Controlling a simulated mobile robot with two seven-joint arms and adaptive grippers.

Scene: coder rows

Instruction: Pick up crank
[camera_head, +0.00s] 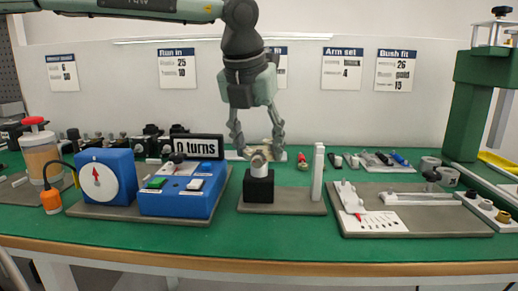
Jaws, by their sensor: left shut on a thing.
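My left gripper (260,154) hangs down at the middle of the bench with its fingers set apart around a small thing, which I take to be the crank. That thing is mostly hidden by the fingers and by the holder in front, so its shape and whether it touches the bench cannot be told. In front of the fingertips stands a black block (258,187) with a grey and tan round part (258,161) on top. The block sits on a grey plate (285,208). My right gripper is not in view.
A white post (318,172) stands close right of the block. A blue box with buttons (182,201), a dial box (104,177) and a "0 turns" display (196,147) are at left. A fixture plate (410,222) and a green press (472,105) are at right. The front strip is clear.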

